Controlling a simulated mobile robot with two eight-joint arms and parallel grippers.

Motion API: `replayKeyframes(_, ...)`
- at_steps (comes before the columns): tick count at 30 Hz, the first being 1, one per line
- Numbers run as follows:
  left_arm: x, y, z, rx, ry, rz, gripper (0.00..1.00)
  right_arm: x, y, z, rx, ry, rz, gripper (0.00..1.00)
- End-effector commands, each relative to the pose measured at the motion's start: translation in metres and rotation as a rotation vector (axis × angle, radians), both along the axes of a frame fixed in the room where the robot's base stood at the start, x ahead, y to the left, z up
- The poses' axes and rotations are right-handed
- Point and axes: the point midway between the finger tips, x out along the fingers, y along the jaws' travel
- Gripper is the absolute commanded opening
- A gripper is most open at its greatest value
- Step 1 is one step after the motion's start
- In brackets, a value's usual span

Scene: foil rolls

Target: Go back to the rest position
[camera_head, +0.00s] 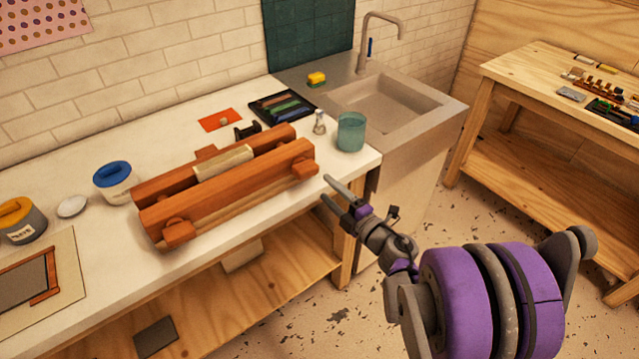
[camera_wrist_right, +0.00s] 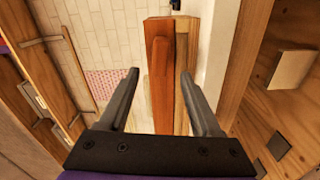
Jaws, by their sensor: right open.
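My right gripper (camera_head: 332,192) is in front of the worktable, just off its front edge near the right corner. Its fingers are apart with nothing between them. In the right wrist view the open fingers (camera_wrist_right: 158,76) frame a wooden bar of the orange-brown holder (camera_wrist_right: 162,85), which lies beyond them. In the head view this long wooden holder (camera_head: 228,200) lies on the white table, left of the gripper and apart from it. A pale roll (camera_head: 222,161) sits between its two bars. My left gripper is not in view.
A green cup (camera_head: 351,132) and a small shaker (camera_head: 319,122) stand near the table's right end, close to the gripper. Jars with blue (camera_head: 113,174) and yellow (camera_head: 15,212) lids stand at left. A sink (camera_head: 385,105) adjoins the table. Floor to the right is open.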

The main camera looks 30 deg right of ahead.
Motion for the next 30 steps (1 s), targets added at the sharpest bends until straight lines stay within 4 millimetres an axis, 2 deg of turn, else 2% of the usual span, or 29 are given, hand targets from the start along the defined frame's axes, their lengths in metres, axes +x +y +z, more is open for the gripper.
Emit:
replayKeyframes(5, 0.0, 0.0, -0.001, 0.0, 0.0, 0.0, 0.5, -0.009, 0.0, 0.0, 0.0, 0.0, 0.001, 0.65)
replayKeyframes(19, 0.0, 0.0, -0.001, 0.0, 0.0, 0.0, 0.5, -0.008, 0.0, 0.0, 0.0, 0.0, 0.0, 0.65)
replayKeyframes(22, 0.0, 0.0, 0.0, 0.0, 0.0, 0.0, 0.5, -0.007, 0.0, 0.006, 0.022, -0.006, -0.019, 0.65)
replayKeyframes(26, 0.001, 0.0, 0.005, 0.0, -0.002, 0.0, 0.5, -0.003, -0.002, 0.032, 0.155, -0.027, -0.133, 0.65)
replayKeyframes(28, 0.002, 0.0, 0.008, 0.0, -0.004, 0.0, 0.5, -0.005, -0.004, 0.046, 0.285, -0.023, -0.233, 0.65)
replayKeyframes(30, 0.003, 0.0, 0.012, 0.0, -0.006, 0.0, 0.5, -0.012, -0.003, 0.051, 0.444, 0.012, -0.344, 0.65)
